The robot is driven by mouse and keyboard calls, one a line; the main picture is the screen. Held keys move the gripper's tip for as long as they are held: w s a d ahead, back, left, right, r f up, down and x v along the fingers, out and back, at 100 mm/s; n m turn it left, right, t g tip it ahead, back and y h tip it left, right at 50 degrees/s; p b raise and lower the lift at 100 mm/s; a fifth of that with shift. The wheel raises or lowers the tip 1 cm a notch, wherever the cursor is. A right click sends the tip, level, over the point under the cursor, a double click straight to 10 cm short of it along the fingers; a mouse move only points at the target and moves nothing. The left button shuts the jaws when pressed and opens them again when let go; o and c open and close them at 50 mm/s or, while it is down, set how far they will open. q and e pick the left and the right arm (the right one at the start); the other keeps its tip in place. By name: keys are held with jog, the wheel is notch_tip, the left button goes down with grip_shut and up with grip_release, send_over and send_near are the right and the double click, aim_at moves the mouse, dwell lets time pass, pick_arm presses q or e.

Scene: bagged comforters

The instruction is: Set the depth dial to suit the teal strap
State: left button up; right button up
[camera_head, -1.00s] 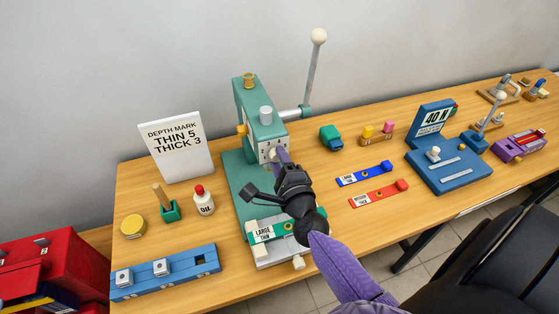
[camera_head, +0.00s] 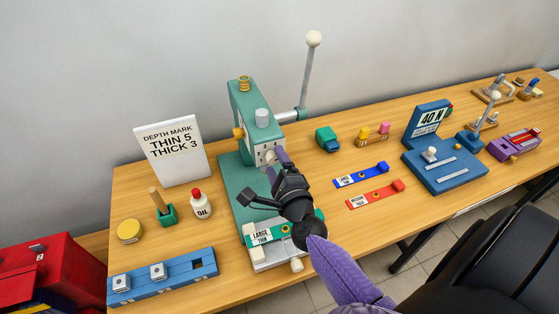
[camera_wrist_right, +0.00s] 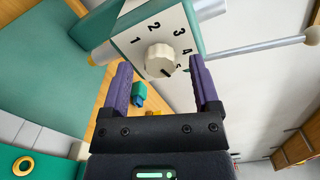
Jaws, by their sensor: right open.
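The green press (camera_head: 248,110) has a white dial face with a cream depth dial (camera_wrist_right: 160,59) numbered from 1. The dial's dark mark points down-right, near the 4 and a partly hidden 5; its exact setting is unclear. My right gripper (camera_wrist_right: 160,66) is open, one purple finger on each side of the dial and not visibly closed on it. It also shows at the press front in the head view (camera_head: 277,160). The teal strap (camera_head: 283,229), labelled LARGE THIN, lies in the press's front holder, partly hidden by my wrist. My left gripper is out of view.
A sign (camera_head: 172,149) reads DEPTH MARK, THIN 5, THICK 3. A blue strap (camera_head: 361,174) and a red strap (camera_head: 376,194) lie to the right. An oil bottle (camera_head: 201,206) stands left of the press. The press lever (camera_head: 308,75) rises behind.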

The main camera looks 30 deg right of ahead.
jog(key=b+v, duration=0.1)
jog(key=v, duration=0.8)
jog(key=shift+s, duration=0.35)
